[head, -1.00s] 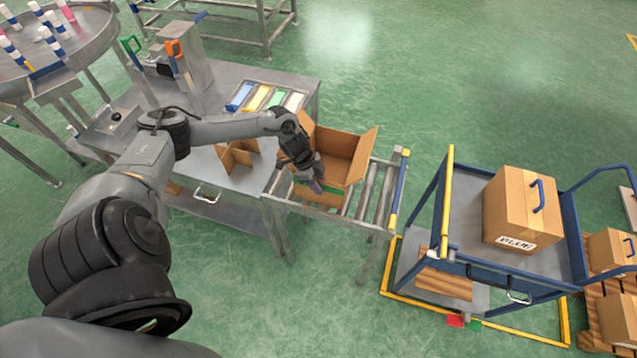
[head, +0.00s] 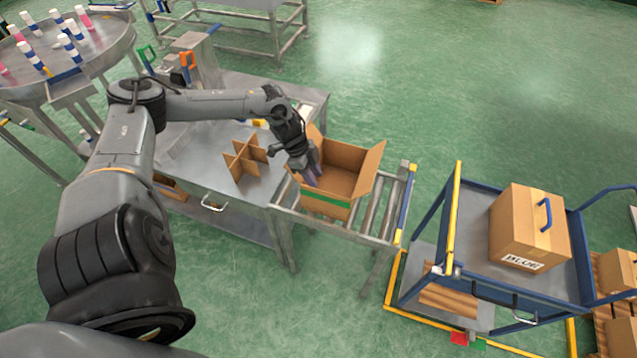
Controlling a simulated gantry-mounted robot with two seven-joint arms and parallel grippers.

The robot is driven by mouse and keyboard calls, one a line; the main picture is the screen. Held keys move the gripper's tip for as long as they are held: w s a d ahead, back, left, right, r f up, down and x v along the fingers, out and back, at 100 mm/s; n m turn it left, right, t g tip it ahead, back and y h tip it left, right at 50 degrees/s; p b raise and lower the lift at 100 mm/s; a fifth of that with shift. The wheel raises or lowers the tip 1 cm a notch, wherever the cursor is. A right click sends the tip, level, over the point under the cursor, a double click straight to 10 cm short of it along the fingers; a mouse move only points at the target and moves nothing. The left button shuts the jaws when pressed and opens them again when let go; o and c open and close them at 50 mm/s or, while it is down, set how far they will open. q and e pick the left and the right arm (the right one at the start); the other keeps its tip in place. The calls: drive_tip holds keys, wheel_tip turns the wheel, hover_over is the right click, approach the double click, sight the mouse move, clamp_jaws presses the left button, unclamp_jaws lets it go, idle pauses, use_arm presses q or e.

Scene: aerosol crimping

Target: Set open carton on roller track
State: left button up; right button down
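The open carton (head: 326,206) sits upright on the roller track (head: 379,209), at its end nearest the steel table. Its flaps stand out, its inside looks empty, and a green stripe runs along its front wall. My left gripper (head: 311,176) is at the carton's left side, with its fingers pointing down at the left wall and reaching over its edge. I cannot tell whether the fingers are closed on the wall or apart from it. My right gripper is not in view.
A cardboard divider (head: 244,162) stands on the steel table (head: 205,175) left of the carton. A blue cart (head: 447,224) with a closed box (head: 528,228) stands to the right. The right part of the rollers is bare. A round table (head: 66,68) with bottles is at the far left.

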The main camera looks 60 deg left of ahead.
use_arm(q)
drive_tip(key=shift+s+a+r, duration=0.15)
drive_tip(key=shift+r, duration=0.25)
drive_tip(key=w+d+f+m+t, duration=0.1)
drive_tip(key=d+f+t, duration=0.15)
drive_tip(key=d, duration=1.05)
drive_tip(key=d+f+t, duration=0.2)
drive_tip(key=d+f, duration=0.2)
drive_tip(key=d, duration=0.8)
drive_tip(key=s+d+r+n+g+y, duration=0.1)
drive_tip(key=s+d+r+n+g, duration=0.1)
drive_tip(key=s, duration=0.4)
drive_tip(key=s+d+r+n+g+y, duration=0.2)
drive_tip(key=s+d+r+n, duration=0.2)
drive_tip(key=s+n, duration=0.2)
drive_tip(key=shift+s+r, duration=0.35)
drive_tip(key=shift+s, duration=0.2)
wheel_tip(320, 180, up, 18)
drive_tip(key=p, duration=1.7)
drive_tip(key=shift+f, duration=0.25)
